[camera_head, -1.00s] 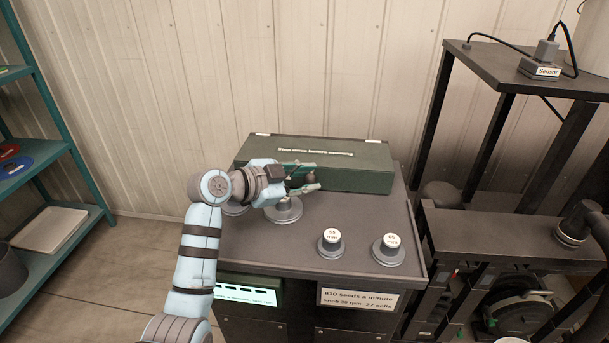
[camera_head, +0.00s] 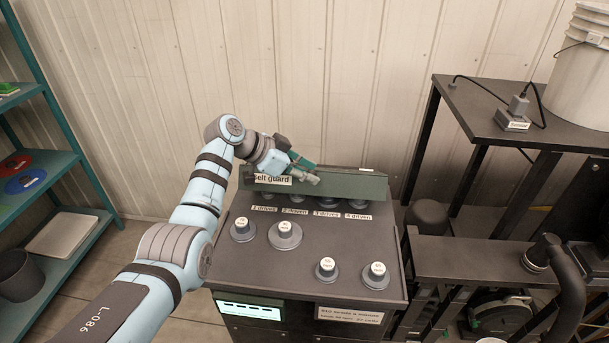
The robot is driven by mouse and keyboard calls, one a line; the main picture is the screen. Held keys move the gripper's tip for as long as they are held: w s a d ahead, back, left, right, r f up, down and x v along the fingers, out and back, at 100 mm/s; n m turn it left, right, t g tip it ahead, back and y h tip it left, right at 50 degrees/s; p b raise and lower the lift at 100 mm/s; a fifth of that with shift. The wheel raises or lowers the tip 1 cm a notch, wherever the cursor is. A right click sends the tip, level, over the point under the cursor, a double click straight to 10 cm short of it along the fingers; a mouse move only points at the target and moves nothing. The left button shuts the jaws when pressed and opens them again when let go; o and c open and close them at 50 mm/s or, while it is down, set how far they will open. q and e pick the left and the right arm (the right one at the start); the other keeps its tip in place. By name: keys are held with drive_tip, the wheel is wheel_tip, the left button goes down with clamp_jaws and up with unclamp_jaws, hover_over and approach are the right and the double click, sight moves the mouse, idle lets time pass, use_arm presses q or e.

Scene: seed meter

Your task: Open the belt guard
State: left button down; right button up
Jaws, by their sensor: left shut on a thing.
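The belt guard (camera_head: 345,187) is a long dark green cover at the back of the grey seed meter bench. It is tilted up, with a "Belt guard" label on the face toward me. Under it, a row of round pulleys shows in part above labels for drivers and driven parts. My left gripper (camera_head: 308,174) is at the guard's upper edge, left of its middle, and is shut on the guard. The exact contact is partly hidden by the fingers. My right gripper is out of view.
Several round grey pulleys with white-labelled tops, one of them here (camera_head: 285,236), stand on the bench top (camera_head: 258,262). Teal shelves (camera_head: 60,165) stand at the left. A dark table (camera_head: 480,115) with a sensor block (camera_head: 512,120) and a white bucket (camera_head: 580,75) is at the right.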

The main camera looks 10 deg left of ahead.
use_arm(q)
drive_tip(key=shift+d, duration=0.1)
idle(0.3)
drive_tip(key=c, duration=1.5)
unclamp_jaws()
drive_tip(key=shift+c, duration=0.2)
drive_tip(key=shift+o, duration=0.9)
drive_tip(key=shift+d, duration=0.1)
drive_tip(key=v, duration=1.2)
drive_tip(key=shift+w, duration=0.15)
